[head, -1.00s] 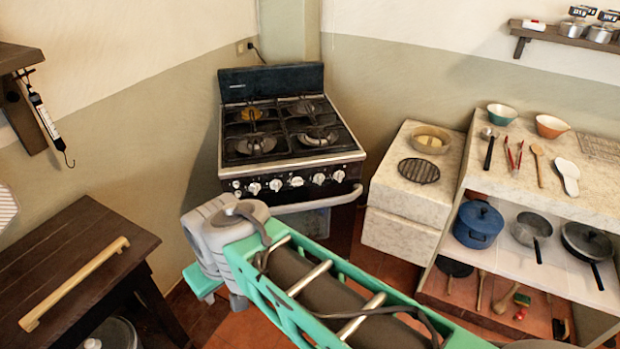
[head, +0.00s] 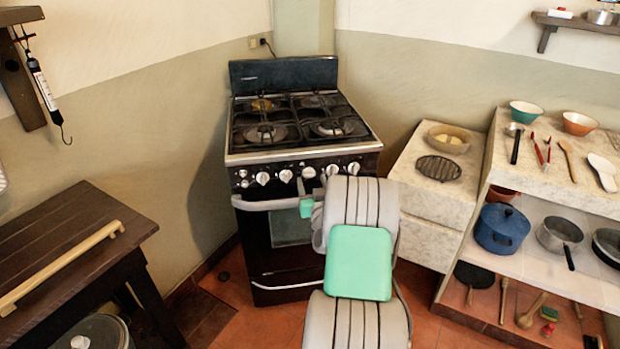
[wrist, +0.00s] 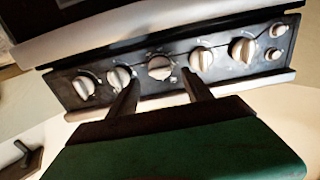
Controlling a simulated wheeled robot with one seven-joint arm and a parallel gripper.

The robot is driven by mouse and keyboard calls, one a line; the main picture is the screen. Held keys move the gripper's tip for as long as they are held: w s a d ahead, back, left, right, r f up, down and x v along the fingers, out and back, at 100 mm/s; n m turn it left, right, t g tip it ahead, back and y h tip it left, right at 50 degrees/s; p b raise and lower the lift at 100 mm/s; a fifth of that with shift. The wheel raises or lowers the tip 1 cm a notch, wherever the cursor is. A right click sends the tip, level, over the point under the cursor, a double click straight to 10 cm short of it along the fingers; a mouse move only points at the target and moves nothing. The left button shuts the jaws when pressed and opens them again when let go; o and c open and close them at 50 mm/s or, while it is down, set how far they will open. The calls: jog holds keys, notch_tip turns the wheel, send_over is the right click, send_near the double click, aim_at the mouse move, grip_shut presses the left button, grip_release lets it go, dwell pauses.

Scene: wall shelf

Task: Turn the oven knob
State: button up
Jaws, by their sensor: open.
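The stove's control panel (wrist: 225,85) crosses the wrist view at a slant, with a row of several pale round knobs. The middle knob (wrist: 160,67) lies between the two fingertips of my gripper (wrist: 160,76), which is open and empty. The left finger overlaps the knob on its left (wrist: 119,77); the right finger ends just below the knob on its right (wrist: 202,60). Contact cannot be made out. In the head view the stove (head: 290,150) stands in the corner, its knobs in a row under the cooktop. My arm hides part of its front, and the fingers cannot be made out there.
The silver oven handle (head: 268,204) runs below the knobs. A dark wooden table (head: 60,225) stands at left. A stone counter (head: 412,180) with a pan and a round rack adjoins at right, beside shelves holding a blue pot (head: 501,228). Red floor shows between.

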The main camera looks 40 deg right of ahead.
aim_at(310, 175)
jog(key=x, duration=0.3)
jog(key=shift+w+d, duration=0.15)
jog(key=shift+w, duration=0.1)
grip_shut()
dwell(0.4)
jog(key=shift+m, duration=0.3)
